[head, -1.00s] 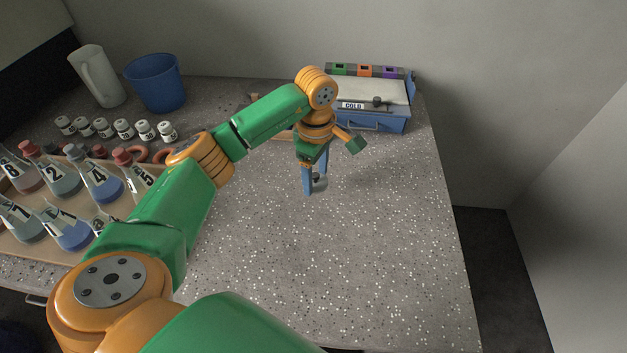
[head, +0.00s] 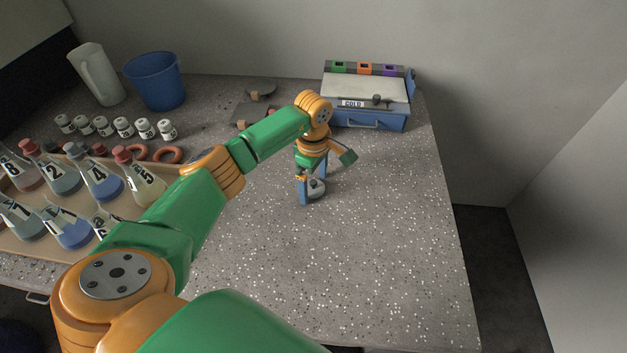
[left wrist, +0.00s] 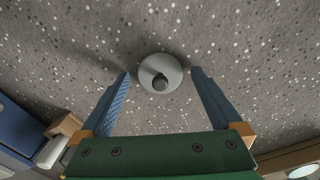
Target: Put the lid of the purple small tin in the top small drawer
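A small grey round lid with a dark knob (left wrist: 160,74) shows in the left wrist view, just ahead of and between my fingertips. In the head view this lid (head: 316,187) is low at the bench top, partly behind a finger. My left gripper (head: 312,192) points down around it. In the left wrist view my gripper (left wrist: 160,78) has its two blue fingers wide apart, with a gap on each side of the lid. I cannot make out a purple tin. A handle (head: 37,298) shows at the bench front, lower left; I cannot tell which drawer it belongs to.
A blue box labelled COLD (head: 368,118) stands at the back right, with a green, orange and purple marked rack (head: 364,69) behind. Flasks in a wooden tray (head: 20,250), small jars, a blue bucket (head: 155,82) and a jug (head: 96,75) fill the left. The bench centre is clear.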

